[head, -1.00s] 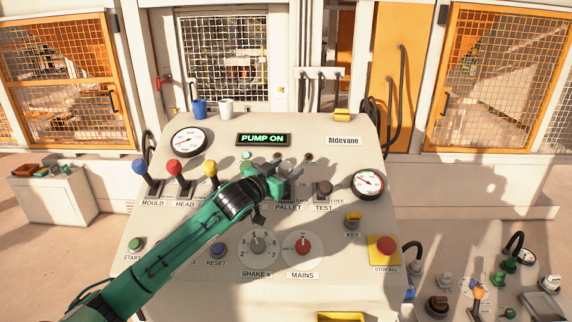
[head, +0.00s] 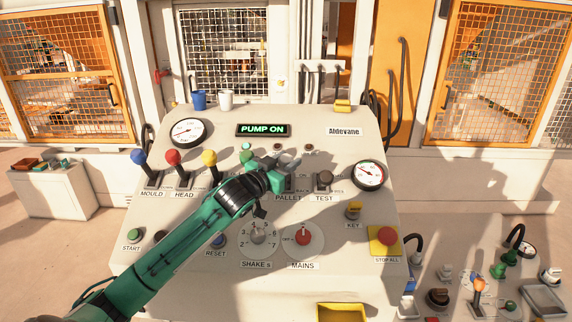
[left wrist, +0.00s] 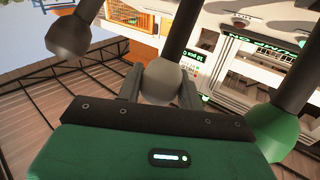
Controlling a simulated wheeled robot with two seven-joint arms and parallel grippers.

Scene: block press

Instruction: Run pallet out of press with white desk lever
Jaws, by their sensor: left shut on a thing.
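The desk's PALLET lever (left wrist: 162,82) ends in a white ball knob, which sits between the two fingers of my left gripper (left wrist: 160,85) in the left wrist view. In the head view my left gripper (head: 286,163) is over the upper middle of the desk, above the PALLET label (head: 288,198). It is shut on the white knob, and the gripper and arm hide much of the lever there. My right gripper is not in view.
Blue (head: 138,157), red (head: 173,158) and yellow (head: 209,158) levers stand to the left on the desk. A dark TEST knob (head: 325,178) is close on the right. A green knob (left wrist: 278,132) is near the gripper. The display (head: 263,130) reads PUMP ON.

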